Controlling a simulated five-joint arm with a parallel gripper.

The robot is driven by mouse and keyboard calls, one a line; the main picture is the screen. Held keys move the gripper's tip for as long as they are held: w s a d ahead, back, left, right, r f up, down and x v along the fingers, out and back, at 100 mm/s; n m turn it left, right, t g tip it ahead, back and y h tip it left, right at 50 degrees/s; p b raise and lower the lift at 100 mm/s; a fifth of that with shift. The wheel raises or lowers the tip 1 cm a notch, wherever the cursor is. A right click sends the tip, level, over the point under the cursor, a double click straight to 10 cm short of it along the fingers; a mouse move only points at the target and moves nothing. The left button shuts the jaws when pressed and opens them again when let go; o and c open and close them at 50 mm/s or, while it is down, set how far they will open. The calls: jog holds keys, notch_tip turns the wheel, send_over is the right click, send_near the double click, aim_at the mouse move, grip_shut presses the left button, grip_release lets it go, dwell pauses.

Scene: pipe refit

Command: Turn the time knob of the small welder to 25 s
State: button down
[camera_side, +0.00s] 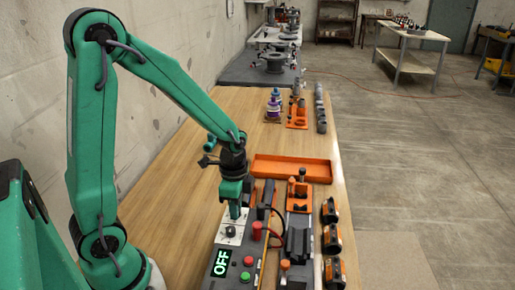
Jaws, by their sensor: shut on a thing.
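The small welder (234,267) is a grey box at the front of the wooden bench, with a lit display (221,263) reading OFF. Red and green buttons sit beside the display. A pale dial plate (228,236) with a small dark knob (231,231) lies on its top, farther back. My gripper (235,211) points down over this plate and is shut on the knob, as far as this small view shows. The jaws partly cover the plate. The dial's markings are too small to read.
A grey clamp fixture (297,242) stands right of the welder, with several orange-black tools (331,239) beyond it. An empty orange tray (291,169) lies behind. Bare bench (170,220) is free to the left. Bottles and fittings stand farther back.

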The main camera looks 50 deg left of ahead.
jog(key=shift+r, duration=0.1)
jog(key=c, duration=1.2)
grip_release()
jog(key=shift+c, duration=0.2)
notch_tip(320, 180, up, 7)
jog(key=shift+f, duration=0.1)
jog(key=shift+r, duration=0.45)
